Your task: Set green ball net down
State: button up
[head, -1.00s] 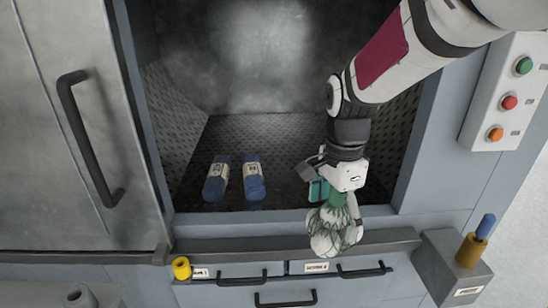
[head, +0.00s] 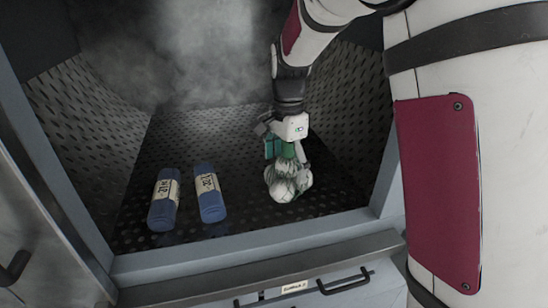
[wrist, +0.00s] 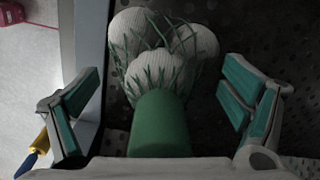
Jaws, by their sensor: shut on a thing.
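The green ball net (head: 289,183) is a bundle of white balls in green netting with a thick green neck. My gripper (head: 289,150) is shut on it by the neck, and the balls hang below the fingers inside the washer chamber. In the wrist view the neck and balls (wrist: 160,65) lie between my two teal-padded fingers (wrist: 162,108). The net is over the perforated chamber floor (head: 250,215), right of centre. I cannot tell whether the balls touch the floor.
Two blue bottles with white labels, one left (head: 164,200) and one right (head: 209,194), lie on the chamber floor left of the net. The front sill (head: 250,243) and sloped perforated side walls bound the space. Floor between the right bottle and the net is clear.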

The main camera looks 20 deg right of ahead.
jog(key=shift+w+d+f+p, duration=0.1)
jog(key=shift+w+d+f, duration=0.2)
jog(key=shift+w+f, duration=0.55)
jog(key=shift+w+d+f+p, duration=0.1)
jog(key=shift+w+d+f, duration=0.3)
jog(key=shift+w, duration=0.8)
jog(key=shift+w+d+f+p, duration=0.1)
jog(key=shift+w+d+f, duration=0.05)
jog(key=shift+w+f, duration=0.75)
jog(key=shift+w, duration=0.1)
jog(key=o, duration=1)
notch_tip(320, 180, up, 12)
jog(key=b, duration=0.1)
jog(key=shift+r, duration=0.1)
